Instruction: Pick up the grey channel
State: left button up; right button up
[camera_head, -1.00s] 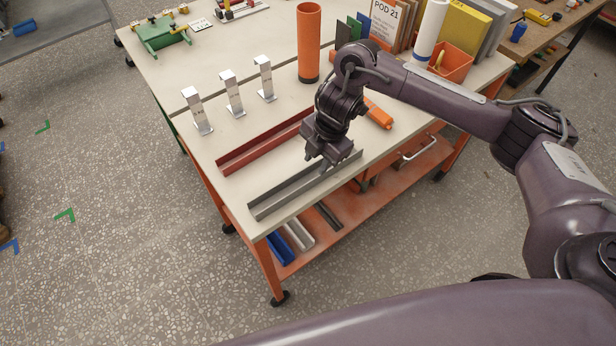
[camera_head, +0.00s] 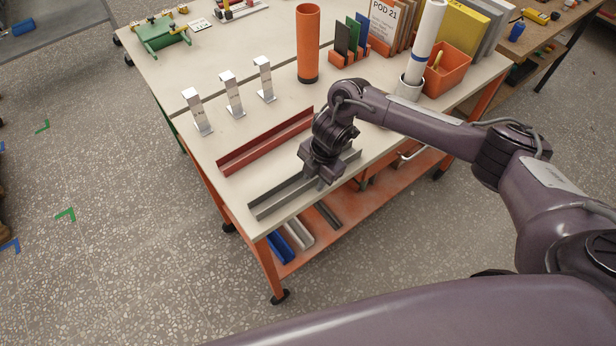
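The grey channel (camera_head: 278,197) is a long, straight U-shaped piece. It lies on the tabletop along the front edge, open side up. My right gripper (camera_head: 321,182) points down at the right half of the channel, right at its walls. The gripper body and wrist cover part of the channel. The fingertips are mostly hidden, so I cannot tell whether they are open, shut or touching it. My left gripper is not in view.
A red channel (camera_head: 262,143) lies behind the grey one, roughly parallel. Several silver upright stands (camera_head: 233,93), an orange tube (camera_head: 308,44) and an orange bin (camera_head: 446,70) stand farther back. The lower orange shelf (camera_head: 340,216) holds blue, white and dark channels.

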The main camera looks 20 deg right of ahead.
grip_shut()
jog(key=shift+r, duration=0.1)
